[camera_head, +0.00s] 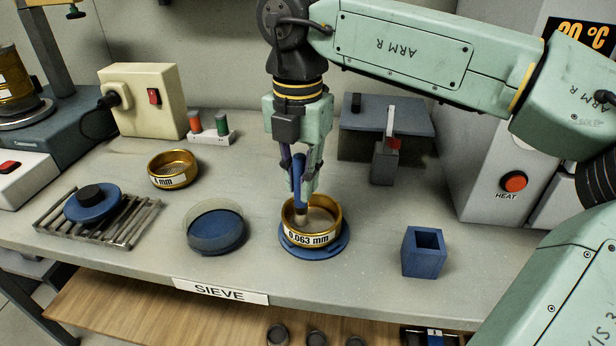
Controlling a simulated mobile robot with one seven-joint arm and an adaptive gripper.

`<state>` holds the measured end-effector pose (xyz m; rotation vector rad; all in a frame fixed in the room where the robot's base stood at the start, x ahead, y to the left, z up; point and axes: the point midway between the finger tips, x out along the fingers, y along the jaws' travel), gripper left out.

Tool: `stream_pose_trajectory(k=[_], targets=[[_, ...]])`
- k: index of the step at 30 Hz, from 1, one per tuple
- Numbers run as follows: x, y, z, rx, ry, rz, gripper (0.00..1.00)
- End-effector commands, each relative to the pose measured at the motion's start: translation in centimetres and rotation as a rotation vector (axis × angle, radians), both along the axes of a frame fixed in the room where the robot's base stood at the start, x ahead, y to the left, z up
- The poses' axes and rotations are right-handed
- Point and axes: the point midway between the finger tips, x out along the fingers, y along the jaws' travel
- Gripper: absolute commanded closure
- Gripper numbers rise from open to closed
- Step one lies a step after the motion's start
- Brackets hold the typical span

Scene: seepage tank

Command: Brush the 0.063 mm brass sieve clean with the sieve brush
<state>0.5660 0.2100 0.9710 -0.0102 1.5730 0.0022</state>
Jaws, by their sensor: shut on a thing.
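The 0.063 mm brass sieve (326,238) sits upright on a round blue base (312,252) at the front middle of the bench, its label facing me. My gripper (304,178) points straight down above it and is shut on the blue handle of the sieve brush (300,185).
An empty blue square holder (424,252) stands to the right. To the left are a clear-walled blue dish (215,228), another brass sieve (173,169) and a metal rack (62,226) with a blue disc. A grey-blue stand (408,130) is behind. The bench's front edge is close.

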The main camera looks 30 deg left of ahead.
Motion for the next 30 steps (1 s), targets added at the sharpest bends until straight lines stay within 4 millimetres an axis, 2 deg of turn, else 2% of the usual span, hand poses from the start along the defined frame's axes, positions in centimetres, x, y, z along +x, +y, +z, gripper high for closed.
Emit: stream_pose_trajectory(k=[13,30], targets=[[0.0,0.2,0.6,0.000,0.000,0.000,1.00],[0.0,0.2,6.3,0.001,0.000,0.000,1.00]])
